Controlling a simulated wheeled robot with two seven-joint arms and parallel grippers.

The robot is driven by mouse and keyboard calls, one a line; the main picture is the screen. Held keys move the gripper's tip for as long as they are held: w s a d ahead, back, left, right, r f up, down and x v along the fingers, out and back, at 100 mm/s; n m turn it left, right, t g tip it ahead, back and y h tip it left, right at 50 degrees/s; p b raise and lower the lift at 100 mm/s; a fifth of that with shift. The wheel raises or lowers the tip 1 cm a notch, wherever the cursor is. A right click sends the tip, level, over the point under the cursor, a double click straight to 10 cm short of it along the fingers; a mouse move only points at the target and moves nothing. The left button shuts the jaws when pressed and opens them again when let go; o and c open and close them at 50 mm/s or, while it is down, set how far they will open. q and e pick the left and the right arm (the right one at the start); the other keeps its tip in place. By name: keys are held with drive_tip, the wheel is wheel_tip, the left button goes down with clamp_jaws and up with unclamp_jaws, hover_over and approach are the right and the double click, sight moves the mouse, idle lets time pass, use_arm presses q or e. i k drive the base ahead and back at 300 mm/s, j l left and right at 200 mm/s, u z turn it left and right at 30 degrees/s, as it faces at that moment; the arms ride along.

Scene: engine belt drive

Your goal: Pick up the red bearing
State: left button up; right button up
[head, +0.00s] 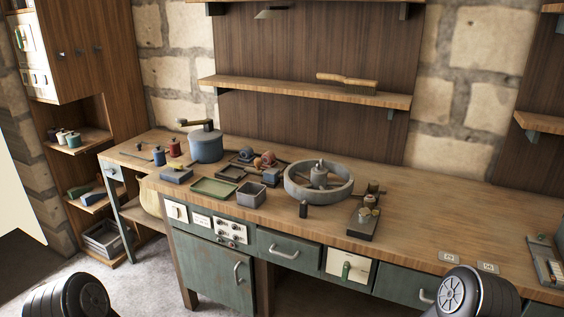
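I cannot single out the red bearing for sure at this size. Reddish round parts (266,159) sit in a dark frame-like holder (229,174) on the workbench (430,210), behind the small trays. A small reddish piece also shows on top of a dark block-shaped fixture (363,220) right of the large grey ring. Parts of my two arms show at the bottom left and bottom right corners, well in front of the bench. Neither gripper's fingers are in view.
A large grey round housing (326,192) stands mid-bench, with a small dark cylinder (303,210) before it. A green tray (213,188), grey box (250,195) and blue-grey pot (206,147) stand left. The bench's right part is mostly clear. A shelf (300,88) hangs above.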

sight(269, 159)
drive_tip(key=i+j+z, duration=0.1)
drive_tip(key=z, duration=0.3)
drive_tip(key=j+z, duration=0.3)
drive_tip(key=z, duration=0.15)
drive_tip(key=j+z, duration=0.2)
drive_tip(key=z, duration=0.2)
drive_tip(key=j+z, duration=0.15)
drive_tip(key=j, duration=0.45)
drive_tip(key=j+z, duration=0.15)
drive_tip(key=j, duration=0.45)
drive_tip(key=k+j+z, duration=0.15)
drive_tip(key=j, duration=0.4)
drive_tip(key=k+j+z, duration=0.15)
drive_tip(key=j, duration=0.4)
